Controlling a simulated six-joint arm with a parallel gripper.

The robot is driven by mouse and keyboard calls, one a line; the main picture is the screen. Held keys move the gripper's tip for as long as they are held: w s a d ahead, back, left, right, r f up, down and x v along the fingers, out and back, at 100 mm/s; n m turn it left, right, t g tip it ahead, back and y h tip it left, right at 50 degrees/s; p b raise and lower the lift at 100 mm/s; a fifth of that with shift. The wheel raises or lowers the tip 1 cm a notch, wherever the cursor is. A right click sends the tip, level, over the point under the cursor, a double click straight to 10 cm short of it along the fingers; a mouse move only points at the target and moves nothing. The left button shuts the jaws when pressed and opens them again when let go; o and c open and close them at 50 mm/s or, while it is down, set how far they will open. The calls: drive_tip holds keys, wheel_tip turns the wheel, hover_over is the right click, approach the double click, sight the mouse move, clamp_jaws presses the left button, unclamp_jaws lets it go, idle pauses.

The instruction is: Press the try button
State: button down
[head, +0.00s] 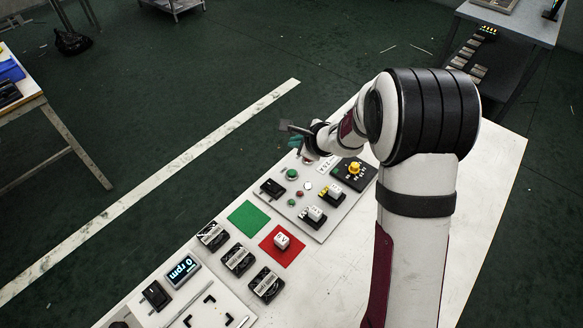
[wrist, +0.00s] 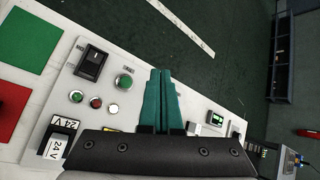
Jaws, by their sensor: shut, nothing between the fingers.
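A round green button (head: 292,174) with a metal rim sits on a grey-white control panel (head: 321,233). It also shows in the wrist view (wrist: 124,82), left of my fingers; the small label by it is too small to read. My gripper (head: 295,142) is above the far end of the panel, apart from the button in the picture. In the wrist view its teal fingers (wrist: 161,72) are together and empty. They hide part of the panel behind them.
A black rocker switch (wrist: 92,63) and small green, red and white lamps (wrist: 96,102) surround the button. Blocks labelled 24V (wrist: 57,140) stand nearby. A yellow knob (head: 354,168) is on a black box. Green (head: 248,216) and red (head: 272,257) squares lie left of the panel.

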hover_over(295, 178)
drive_tip(key=shift+f, duration=4.35)
drive_tip(key=shift+f, duration=0.15)
drive_tip(key=shift+f, duration=0.25)
drive_tip(key=shift+f, duration=0.45)
drive_tip(key=shift+r, duration=0.85)
drive_tip(key=shift+r, duration=2.5)
